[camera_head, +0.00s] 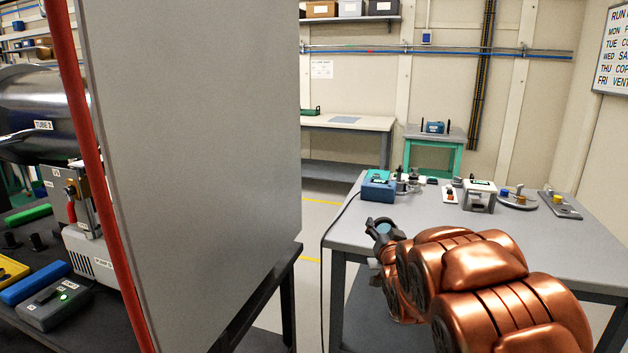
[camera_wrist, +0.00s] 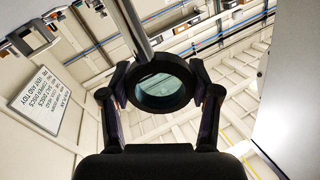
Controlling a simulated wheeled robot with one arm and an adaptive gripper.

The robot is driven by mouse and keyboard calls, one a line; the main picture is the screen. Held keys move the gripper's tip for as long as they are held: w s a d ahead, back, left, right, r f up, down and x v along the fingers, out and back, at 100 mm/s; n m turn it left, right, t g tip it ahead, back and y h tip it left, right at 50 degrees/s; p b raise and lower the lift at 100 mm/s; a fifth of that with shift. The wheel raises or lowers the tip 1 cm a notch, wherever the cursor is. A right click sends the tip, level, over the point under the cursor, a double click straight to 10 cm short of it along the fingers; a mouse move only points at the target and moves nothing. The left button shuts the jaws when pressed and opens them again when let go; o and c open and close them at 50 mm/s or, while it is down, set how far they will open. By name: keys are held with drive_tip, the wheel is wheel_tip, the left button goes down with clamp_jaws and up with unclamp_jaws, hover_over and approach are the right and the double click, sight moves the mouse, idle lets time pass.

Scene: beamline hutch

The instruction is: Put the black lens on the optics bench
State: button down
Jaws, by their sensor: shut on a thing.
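My gripper (camera_wrist: 163,90) is shut on the black lens (camera_wrist: 165,105), a black ring with clear glass, held between both fingers in the wrist view. In the head view my gripper (camera_head: 380,230) shows at the left side of the grey table (camera_head: 470,240), with the lens's bluish glass (camera_head: 384,228) just visible. The gripper appears near the table's left edge; its exact height over the top cannot be told. This table carries several optical pieces along its far side and may be the optics bench; no label shows.
A large grey panel (camera_head: 200,170) and red pipe (camera_head: 95,180) block the left.

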wheel_tip(320, 180, up, 14)
drive_tip(key=p, duration=1.3)
drive_tip(key=shift+r, duration=0.15)
drive_tip(key=shift+d, duration=0.1)
